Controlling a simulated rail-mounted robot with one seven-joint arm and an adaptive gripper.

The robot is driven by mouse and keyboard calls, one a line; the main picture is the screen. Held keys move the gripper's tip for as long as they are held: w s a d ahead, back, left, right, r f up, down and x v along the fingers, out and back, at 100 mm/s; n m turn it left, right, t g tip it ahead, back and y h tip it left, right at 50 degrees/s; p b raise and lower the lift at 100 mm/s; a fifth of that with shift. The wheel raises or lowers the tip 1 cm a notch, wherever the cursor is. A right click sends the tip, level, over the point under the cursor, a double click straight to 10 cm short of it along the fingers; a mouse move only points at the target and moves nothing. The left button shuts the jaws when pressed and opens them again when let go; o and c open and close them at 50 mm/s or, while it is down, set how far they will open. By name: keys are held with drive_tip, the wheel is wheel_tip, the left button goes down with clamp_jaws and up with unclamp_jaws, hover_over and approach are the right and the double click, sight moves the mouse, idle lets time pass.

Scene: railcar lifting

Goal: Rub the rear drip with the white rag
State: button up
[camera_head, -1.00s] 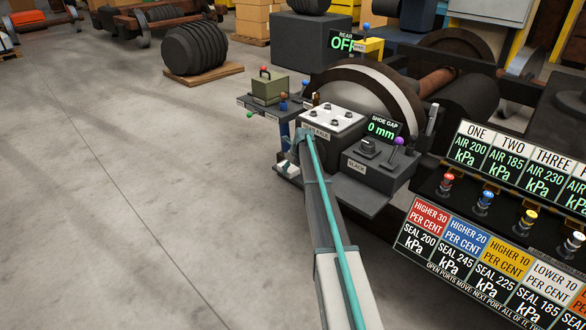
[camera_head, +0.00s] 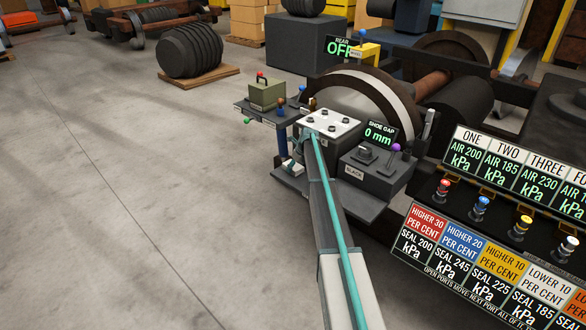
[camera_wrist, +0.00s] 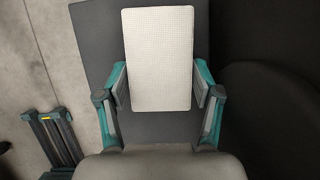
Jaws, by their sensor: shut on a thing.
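In the wrist view, my gripper (camera_wrist: 161,85) is shut on the white rag (camera_wrist: 160,50), a flat, textured rectangular pad held between its two teal and grey fingers. The rag is over a dark grey flat surface (camera_wrist: 100,40); I cannot tell whether it touches it. In the head view, my gripper is mostly hidden behind my arm, beside a white-topped block (camera_head: 330,124). A small white patch at its lower left may be the rag. No drip can be made out in either view.
A large wheel (camera_head: 360,92) is behind. A REAR display reads OFF (camera_head: 338,46). A panel of coloured knobs (camera_head: 480,206) is at right. The left floor is open.

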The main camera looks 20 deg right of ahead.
drive_tip(key=shift+w+d+r, duration=0.15)
drive_tip(key=shift+d+r, duration=0.05)
drive_tip(key=shift+d, duration=0.15)
drive_tip(key=shift+a+r+p, duration=0.1)
drive_tip(key=shift+r+p, duration=2.15)
drive_tip(key=shift+r, duration=1.6)
